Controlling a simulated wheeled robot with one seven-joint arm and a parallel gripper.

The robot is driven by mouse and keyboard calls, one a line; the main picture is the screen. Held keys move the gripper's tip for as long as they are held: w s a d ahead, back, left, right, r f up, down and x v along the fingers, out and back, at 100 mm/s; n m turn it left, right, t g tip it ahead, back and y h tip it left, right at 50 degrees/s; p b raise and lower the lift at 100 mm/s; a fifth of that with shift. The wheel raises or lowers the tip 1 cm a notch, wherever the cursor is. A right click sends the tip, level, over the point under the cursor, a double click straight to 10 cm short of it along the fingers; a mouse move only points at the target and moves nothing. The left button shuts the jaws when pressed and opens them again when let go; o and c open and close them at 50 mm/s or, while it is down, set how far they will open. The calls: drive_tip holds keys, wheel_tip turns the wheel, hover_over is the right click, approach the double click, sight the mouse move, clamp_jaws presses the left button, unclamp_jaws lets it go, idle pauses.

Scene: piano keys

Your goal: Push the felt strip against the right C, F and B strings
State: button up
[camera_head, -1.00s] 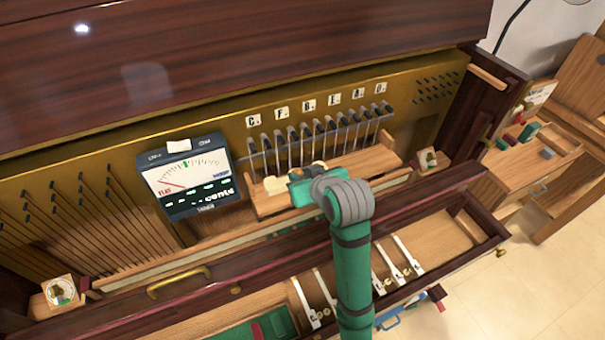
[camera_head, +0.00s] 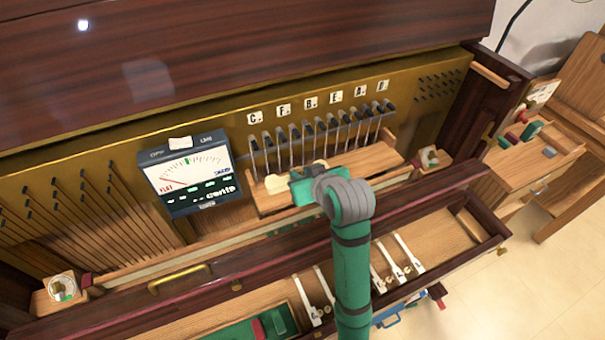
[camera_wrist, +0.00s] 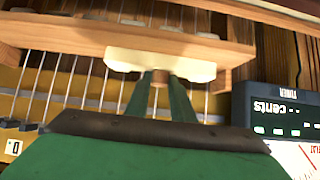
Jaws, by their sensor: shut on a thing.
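My gripper (camera_wrist: 160,88) is shut on a small wooden peg under a cream piece (camera_wrist: 160,64), which looks like the felt strip. The piece lies across several strings (camera_wrist: 80,75), at the edge of a wooden rail. In the head view my gripper (camera_head: 304,184) is in front of the strings (camera_head: 290,150), below the letter tiles C (camera_head: 255,119), F (camera_head: 284,110) and B (camera_head: 310,103). Cream shows on both sides of it. Whether the felt presses on the strings, and on which ones, I cannot tell.
A tuner meter (camera_head: 190,175) stands left of the strings and shows close on the right in the wrist view (camera_wrist: 283,115). A wooden ledge (camera_head: 365,160) runs beside my gripper. An open drawer (camera_head: 445,235) with white-topped keys lies below my arm.

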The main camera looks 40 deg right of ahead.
drive_tip(key=shift+w+d, duration=0.15)
drive_tip(key=shift+w, duration=0.4)
idle(0.4)
drive_tip(key=shift+w, duration=0.15)
drive_tip(key=shift+d, duration=0.1)
drive_tip(key=shift+w, duration=0.1)
drive_tip(key=o, duration=1.1)
drive_tip(key=shift+w, duration=0.1)
drive_tip(key=shift+s+a+r, duration=0.3)
drive_tip(key=shift+s+r, duration=0.05)
drive_tip(key=shift+s, duration=0.95)
drive_tip(key=shift+s+a+r, duration=0.3)
drive_tip(key=shift+s+a, duration=0.05)
drive_tip(key=shift+s, duration=0.95)
drive_tip(key=shift+s+a+r, duration=0.3)
drive_tip(key=shift+s+r, duration=0.05)
drive_tip(key=shift+s, duration=0.95)
